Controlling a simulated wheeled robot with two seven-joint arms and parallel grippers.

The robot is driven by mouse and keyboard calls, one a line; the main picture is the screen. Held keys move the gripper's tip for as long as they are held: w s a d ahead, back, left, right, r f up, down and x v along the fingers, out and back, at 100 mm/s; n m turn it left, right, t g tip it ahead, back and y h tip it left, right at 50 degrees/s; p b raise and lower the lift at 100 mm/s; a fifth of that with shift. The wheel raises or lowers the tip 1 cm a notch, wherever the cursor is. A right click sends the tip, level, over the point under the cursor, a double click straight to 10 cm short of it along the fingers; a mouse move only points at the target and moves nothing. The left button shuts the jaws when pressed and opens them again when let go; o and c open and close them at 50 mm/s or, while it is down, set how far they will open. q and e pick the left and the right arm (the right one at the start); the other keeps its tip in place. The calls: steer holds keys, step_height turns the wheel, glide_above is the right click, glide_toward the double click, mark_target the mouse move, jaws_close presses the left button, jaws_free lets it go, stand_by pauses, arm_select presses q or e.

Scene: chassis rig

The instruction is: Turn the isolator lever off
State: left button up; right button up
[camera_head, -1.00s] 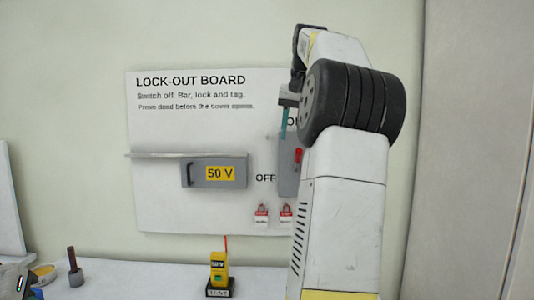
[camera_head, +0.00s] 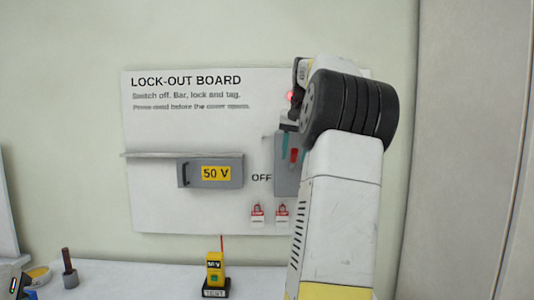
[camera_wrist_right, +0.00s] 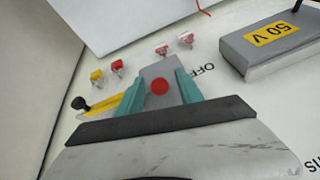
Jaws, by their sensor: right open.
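The isolator (camera_head: 284,176) is a grey box on the right of the lock-out board, partly hidden by my right arm. Its red lever handle (camera_head: 294,155) stands above the level of the OFF label. My right gripper (camera_head: 293,144) is open at the handle, with teal fingers. In the right wrist view the handle's round red end (camera_wrist_right: 159,86) shows between the two fingers, with gaps on both sides. The ON label is hidden behind my arm. A piece of my left arm (camera_head: 12,283) shows at the lower left edge; its fingers cannot be made out.
A grey 50 V box (camera_head: 224,176) sits under a shelf (camera_head: 150,155) on the board. A yellow tester (camera_head: 215,268) stands on the bench. A yellow bar (camera_wrist_right: 105,104) with a black knob lies beside the isolator in the wrist view.

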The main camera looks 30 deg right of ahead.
steer(key=shift+c, duration=0.4)
jaws_close()
stand_by(0.9)
